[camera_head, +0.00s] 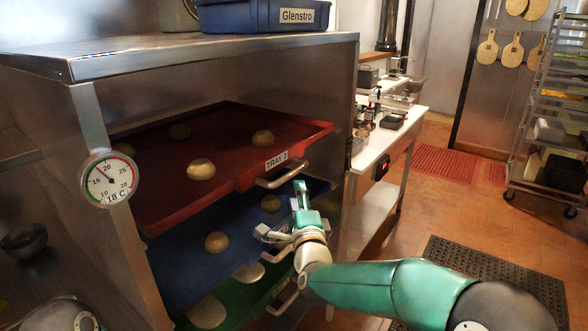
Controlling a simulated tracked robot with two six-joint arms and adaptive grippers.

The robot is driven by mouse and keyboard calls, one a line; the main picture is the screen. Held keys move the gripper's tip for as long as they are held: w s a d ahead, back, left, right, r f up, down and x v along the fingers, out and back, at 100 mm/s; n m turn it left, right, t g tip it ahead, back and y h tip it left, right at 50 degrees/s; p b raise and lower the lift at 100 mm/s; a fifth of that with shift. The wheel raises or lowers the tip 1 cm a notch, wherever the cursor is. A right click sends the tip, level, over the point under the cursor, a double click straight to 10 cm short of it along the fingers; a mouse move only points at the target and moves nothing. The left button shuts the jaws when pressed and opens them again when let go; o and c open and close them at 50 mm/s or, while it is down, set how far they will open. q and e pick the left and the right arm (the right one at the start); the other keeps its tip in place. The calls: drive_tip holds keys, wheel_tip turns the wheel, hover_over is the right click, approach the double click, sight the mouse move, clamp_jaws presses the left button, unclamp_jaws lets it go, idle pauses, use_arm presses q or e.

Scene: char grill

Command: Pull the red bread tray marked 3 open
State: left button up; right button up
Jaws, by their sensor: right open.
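The red tray (215,195) lies in the top level of a metal cabinet and holds several buns. Its front label (277,161) reads "TRAY 3", the digit being small. A pale bar handle (284,176) sits below the label. My right gripper (283,212) comes in from the lower right, in front of the trays and just below the red tray's handle. It is open and empty, with one finger pointing up near the handle. Whether that finger touches the handle cannot be told. My left gripper is not in view.
A blue tray (185,262) and a green tray (240,300) with buns lie below the red one. A dial gauge (109,179) is on the cabinet's left post. A blue crate (262,18) stands on top. A white table (385,140) stands right of the cabinet.

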sight(292, 175)
drive_tip(key=w+p, duration=0.1)
drive_tip(key=w, duration=0.2)
drive_tip(key=w+a+p, duration=0.1)
drive_tip(key=w, duration=0.2)
drive_tip(key=w+r+p, duration=0.1)
drive_tip(key=w, duration=0.2)
drive_tip(key=shift+a, duration=0.15)
clamp_jaws()
